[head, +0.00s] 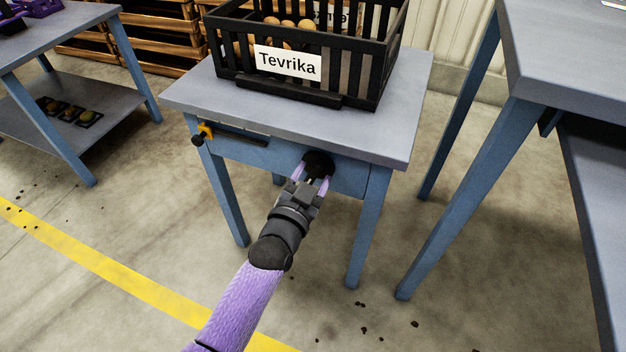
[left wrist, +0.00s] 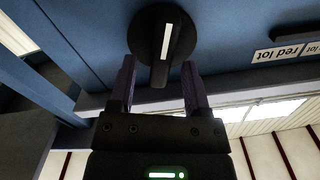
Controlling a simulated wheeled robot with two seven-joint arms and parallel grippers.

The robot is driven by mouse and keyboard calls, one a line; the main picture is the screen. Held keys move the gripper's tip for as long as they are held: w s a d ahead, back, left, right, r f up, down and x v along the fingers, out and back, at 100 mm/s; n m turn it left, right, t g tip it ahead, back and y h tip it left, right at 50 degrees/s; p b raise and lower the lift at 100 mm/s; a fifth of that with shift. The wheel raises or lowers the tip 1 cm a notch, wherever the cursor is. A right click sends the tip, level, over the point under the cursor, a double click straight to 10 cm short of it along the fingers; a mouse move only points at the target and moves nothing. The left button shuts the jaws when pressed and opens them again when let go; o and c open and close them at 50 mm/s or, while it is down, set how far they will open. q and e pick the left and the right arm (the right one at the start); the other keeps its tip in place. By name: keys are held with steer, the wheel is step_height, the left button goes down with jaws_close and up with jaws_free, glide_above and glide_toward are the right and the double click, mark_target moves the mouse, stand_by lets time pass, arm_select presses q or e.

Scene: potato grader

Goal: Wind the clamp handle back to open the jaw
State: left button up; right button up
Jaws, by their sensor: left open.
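A round black knob (head: 318,160) sits on the front apron of the blue table. In the left wrist view it is a dark disc with a black bar handle (left wrist: 163,45) across it, marked by a white strip. The bar points nearly straight down, tilted slightly. My left gripper (head: 312,174) is open in front of the knob. In the left wrist view its two purple fingers (left wrist: 159,72) stand either side of the bar's lower end, with gaps visible. A yellow-orange fitting (head: 205,131) with a black knob sits at the apron's left end. My right gripper is not in view.
A black crate (head: 345,88) labelled "Tevrika" with potatoes stands on the grey tabletop (head: 410,120). A "red lot" label (left wrist: 287,53) is beside the knob. Another table (head: 560,50) stands close on the right, and a shelved table (head: 75,45) at left. Floor in front is mostly clear.

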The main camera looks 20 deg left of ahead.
arm_select(q)
steer(key=shift+w, duration=0.2)
steer(key=shift+r, duration=0.1)
steer(key=shift+c, duration=0.6)
jaws_close()
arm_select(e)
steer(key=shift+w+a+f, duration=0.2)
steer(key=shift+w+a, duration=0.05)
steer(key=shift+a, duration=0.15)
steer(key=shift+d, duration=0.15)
